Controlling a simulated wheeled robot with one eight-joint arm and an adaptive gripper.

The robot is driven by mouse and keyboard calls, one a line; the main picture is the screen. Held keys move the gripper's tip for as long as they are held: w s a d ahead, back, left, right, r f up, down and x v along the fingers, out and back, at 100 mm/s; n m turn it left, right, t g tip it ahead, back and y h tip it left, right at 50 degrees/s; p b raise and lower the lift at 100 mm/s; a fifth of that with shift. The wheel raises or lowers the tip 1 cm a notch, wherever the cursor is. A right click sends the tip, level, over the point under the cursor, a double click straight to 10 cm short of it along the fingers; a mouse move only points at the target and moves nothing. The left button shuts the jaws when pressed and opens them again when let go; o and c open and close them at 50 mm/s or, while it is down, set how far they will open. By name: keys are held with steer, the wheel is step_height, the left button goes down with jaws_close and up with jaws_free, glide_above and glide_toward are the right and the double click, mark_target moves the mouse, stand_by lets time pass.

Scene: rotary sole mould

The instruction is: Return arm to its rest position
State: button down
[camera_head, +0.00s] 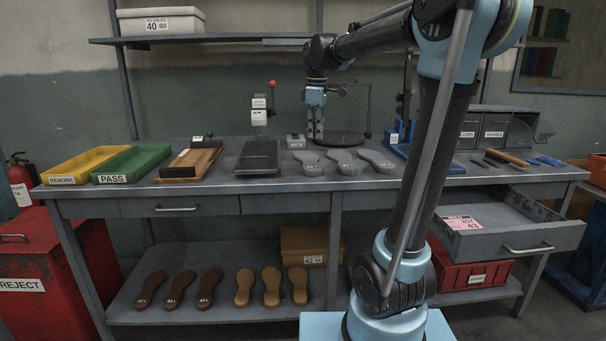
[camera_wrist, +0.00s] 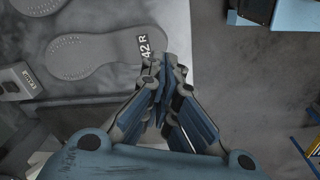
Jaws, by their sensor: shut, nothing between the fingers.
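My arm (camera_head: 425,150) reaches up from its base and bends over to the left above the workbench. My gripper (camera_head: 316,132) hangs pointing down over the back middle of the bench, behind the grey soles. In the wrist view my gripper (camera_wrist: 172,75) has its fingers together with nothing between them. A grey sole marked 42 R (camera_wrist: 90,55) lies beside the fingertips in that view. Whether the fingers touch anything below cannot be told.
Grey soles (camera_head: 345,162) lie on the bench (camera_head: 270,186) before my gripper. A lever press with a red knob (camera_head: 260,117) stands left of it. A shelf (camera_head: 240,39) runs behind. An open drawer (camera_head: 520,239) juts out at right. Yellow (camera_head: 72,178) and green trays sit left.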

steer(key=s+d+f+m, duration=0.4)
steer(key=s+d+f, duration=0.1)
steer(key=s+f, duration=0.4)
steer(key=s+d+f+m, duration=0.5)
steer(key=s+f, duration=0.3)
steer(key=s, duration=0.2)
steer(key=s+d+f+m+t, duration=0.1)
steer(key=s+d+f+m, duration=0.4)
steer(key=s+f, duration=0.4)
steer(key=shift+s+f, duration=0.3)
steer(key=shift+s, duration=0.05)
